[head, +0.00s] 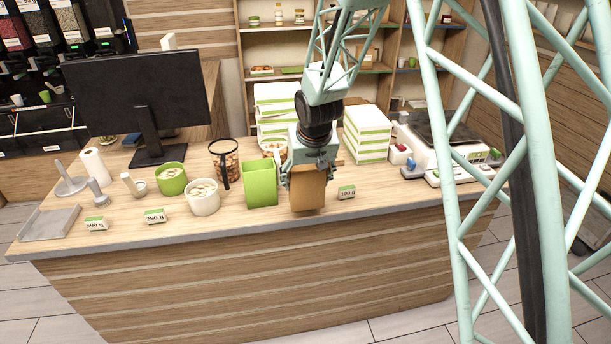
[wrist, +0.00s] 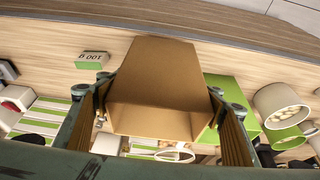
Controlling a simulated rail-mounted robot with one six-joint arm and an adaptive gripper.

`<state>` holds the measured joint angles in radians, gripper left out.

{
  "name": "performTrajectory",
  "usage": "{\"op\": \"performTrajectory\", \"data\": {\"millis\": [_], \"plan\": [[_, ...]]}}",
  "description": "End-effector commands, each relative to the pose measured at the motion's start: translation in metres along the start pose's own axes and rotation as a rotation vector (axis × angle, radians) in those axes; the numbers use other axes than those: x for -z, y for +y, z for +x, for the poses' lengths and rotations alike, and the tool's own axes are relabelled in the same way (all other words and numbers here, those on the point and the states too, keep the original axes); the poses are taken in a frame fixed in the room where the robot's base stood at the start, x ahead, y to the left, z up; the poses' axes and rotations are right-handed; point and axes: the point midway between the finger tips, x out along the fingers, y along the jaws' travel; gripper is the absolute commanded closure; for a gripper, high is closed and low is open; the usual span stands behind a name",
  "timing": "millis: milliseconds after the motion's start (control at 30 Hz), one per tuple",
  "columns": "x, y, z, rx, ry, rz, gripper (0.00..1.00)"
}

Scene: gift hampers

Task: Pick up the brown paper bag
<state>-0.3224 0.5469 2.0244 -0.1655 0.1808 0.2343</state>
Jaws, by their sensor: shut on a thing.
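The brown paper bag (head: 307,190) is upright at the front of the wooden counter, between a green bag and the 100 g sign. My gripper (head: 309,168) is over it from above, with its fingers shut on the bag's two sides. In the wrist view the bag (wrist: 155,75) fills the middle, its open mouth facing the camera, and my gripper's fingers (wrist: 160,120) lie along its left and right sides. I cannot tell whether the bag's bottom touches the counter.
A green bag (head: 260,184) stands close on the left. The 100 g sign (head: 346,192) is close on the right. Stacked white and green boxes (head: 368,135) stand behind right. A white bowl (head: 203,198) and a green bowl (head: 172,180) are further left. The counter's front edge is near.

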Motion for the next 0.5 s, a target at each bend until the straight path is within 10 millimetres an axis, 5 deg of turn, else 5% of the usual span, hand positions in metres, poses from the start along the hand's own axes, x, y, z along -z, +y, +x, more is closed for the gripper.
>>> {"op": "performTrajectory", "data": {"millis": [500], "plan": [[-0.055, -0.008, -0.029, 0.000, 0.000, 0.000, 0.45]]}}
